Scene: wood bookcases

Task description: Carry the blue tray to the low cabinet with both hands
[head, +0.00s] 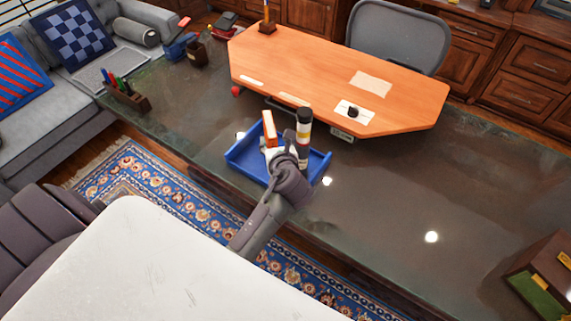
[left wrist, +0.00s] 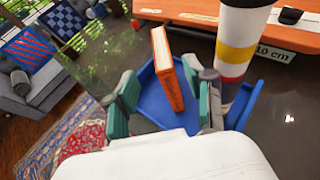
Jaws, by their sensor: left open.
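The blue tray (head: 247,163) lies on the dark glossy tabletop (head: 390,195), near its front edge. An orange and white box or book (head: 269,129) and a striped cylinder (head: 303,125) stand in or at the tray. My left gripper (head: 284,157) is over the front part of the tray and hides some of it. In the left wrist view the teal fingers of the left gripper (left wrist: 162,103) are apart, with the blue tray (left wrist: 152,98) beyond them. I cannot tell whether they touch it. My right gripper shows in neither view.
An orange wooden board (head: 320,75) lies behind the tray. A pen holder (head: 127,97) is at the left and a brown box (head: 545,275) at the right. Wooden cabinets (head: 465,60) and a grey chair (head: 400,38) stand behind. The tabletop right of the tray is clear.

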